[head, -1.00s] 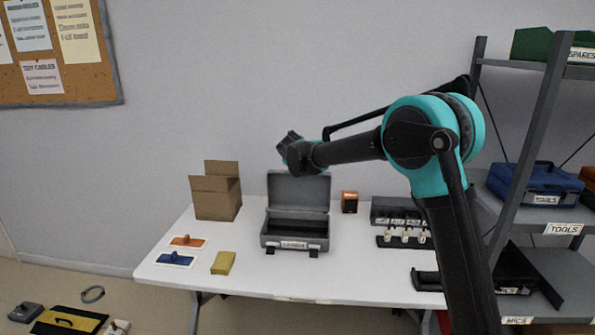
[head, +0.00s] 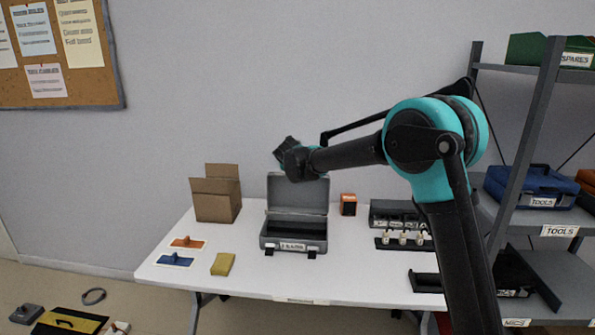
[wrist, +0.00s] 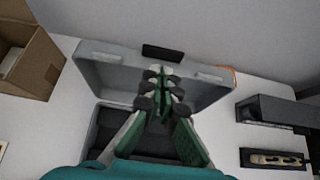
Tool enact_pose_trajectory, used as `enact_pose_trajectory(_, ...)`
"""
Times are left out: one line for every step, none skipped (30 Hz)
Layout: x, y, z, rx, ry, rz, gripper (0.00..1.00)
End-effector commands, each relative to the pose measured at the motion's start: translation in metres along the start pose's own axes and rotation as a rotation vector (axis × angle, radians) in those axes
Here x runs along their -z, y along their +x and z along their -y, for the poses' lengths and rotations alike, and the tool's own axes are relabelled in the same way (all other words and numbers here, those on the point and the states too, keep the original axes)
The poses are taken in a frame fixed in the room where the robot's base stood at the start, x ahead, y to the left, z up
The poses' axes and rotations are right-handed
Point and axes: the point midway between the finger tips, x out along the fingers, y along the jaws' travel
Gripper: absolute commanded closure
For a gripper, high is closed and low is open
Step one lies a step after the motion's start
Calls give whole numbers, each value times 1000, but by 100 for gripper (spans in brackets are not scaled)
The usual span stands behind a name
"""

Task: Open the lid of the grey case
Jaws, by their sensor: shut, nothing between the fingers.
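The grey case (head: 293,243) stands on the white table with its lid (head: 298,194) raised, roughly upright, at the back. Its dark interior shows, and a label is on its front between two light latches. In the wrist view the lid (wrist: 110,72) spans the middle, with the dark inside of the case (wrist: 108,128) below it. My gripper (head: 284,148) is above the lid in the head view, partly behind my arm's wrist. In the wrist view my gripper (wrist: 160,78) has its fingers together, empty, in front of the lid; whether it touches the lid cannot be told.
An open cardboard box (head: 217,205) stands left of the case. A small orange-black box (head: 348,204) is to the right, then a grey rack (head: 400,213). A yellow sponge (head: 222,264) lies front left. A metal shelf (head: 530,160) is at the right. The table's front middle is clear.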

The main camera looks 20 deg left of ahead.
Motion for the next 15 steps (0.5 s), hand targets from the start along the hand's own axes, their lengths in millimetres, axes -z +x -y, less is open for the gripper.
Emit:
enact_pose_trajectory(-1,-12,-1,-1,-1,0,100)
enact_pose_trajectory(-3,-19,-1,-2,-2,0,100)
enact_pose_trajectory(-5,-28,-1,-2,-2,0,100)
enact_pose_trajectory(-7,-34,-1,-2,-1,0,100)
enact_pose_trajectory(-8,-41,-1,-2,-1,0,100)
enact_pose_trajectory(-10,-49,-1,-2,0,0,100)
enact_pose_trajectory(-12,-55,-1,-2,0,0,100)
enact_pose_trajectory(-13,-60,-1,-2,-1,0,100)
enact_pose_trajectory(-14,-67,-1,-2,-1,0,100)
enact_pose_trajectory(-15,-72,-1,-2,-2,0,100)
enact_pose_trajectory(-16,-77,-1,-1,-2,0,100)
enact_pose_trajectory(-18,-82,-1,-1,-1,0,100)
enact_pose_trajectory(-19,-85,-1,-1,-1,0,100)
enact_pose_trajectory(-19,-88,-1,-1,-1,0,100)
enact_pose_trajectory(-20,-92,0,-1,0,0,100)
